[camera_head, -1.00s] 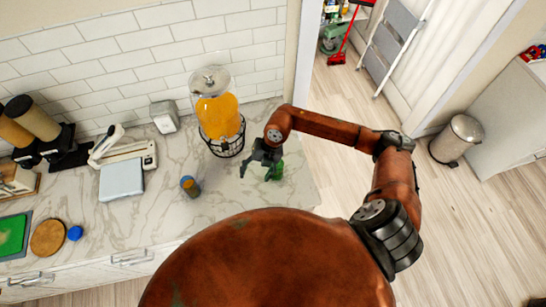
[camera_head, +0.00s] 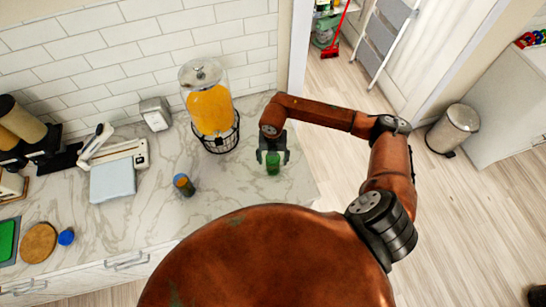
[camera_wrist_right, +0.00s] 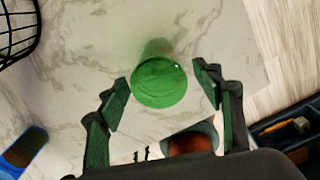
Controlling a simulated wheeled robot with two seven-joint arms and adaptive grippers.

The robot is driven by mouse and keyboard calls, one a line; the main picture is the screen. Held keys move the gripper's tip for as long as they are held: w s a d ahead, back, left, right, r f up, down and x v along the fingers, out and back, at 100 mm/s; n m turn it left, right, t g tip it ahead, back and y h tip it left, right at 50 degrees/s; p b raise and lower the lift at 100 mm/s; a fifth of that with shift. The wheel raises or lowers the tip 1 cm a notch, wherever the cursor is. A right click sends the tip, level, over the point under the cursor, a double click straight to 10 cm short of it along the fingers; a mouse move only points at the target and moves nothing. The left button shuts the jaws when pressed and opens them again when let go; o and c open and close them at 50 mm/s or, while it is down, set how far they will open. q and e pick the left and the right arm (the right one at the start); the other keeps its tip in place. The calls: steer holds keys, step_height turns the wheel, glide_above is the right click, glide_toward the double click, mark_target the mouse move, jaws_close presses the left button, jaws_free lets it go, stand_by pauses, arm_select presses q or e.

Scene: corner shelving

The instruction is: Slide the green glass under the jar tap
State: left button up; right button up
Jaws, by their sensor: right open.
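The green glass (camera_head: 273,163) stands on the marble counter near its right end. In the right wrist view the glass (camera_wrist_right: 159,83) is between and slightly ahead of the two fingertips, with a gap on each side. My right gripper (camera_head: 273,157) is open around the near side of the glass and does not hold it. The jar (camera_head: 211,108), filled with orange drink, stands behind and to the left in a black wire stand (camera_head: 222,141). Its tap is not clear in these frames. My left gripper is not in view.
A small blue-and-orange-topped container (camera_head: 184,185) stands left of the glass. A white scale (camera_head: 113,175), a napkin holder (camera_head: 156,113) and a round wooden board (camera_head: 39,243) are farther left. The counter between glass and stand is clear.

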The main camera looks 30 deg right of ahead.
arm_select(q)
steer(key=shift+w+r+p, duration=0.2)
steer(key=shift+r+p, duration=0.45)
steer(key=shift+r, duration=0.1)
arm_select(e)
steer(key=shift+f, duration=3.15)
steer(key=shift+c, duration=0.2)
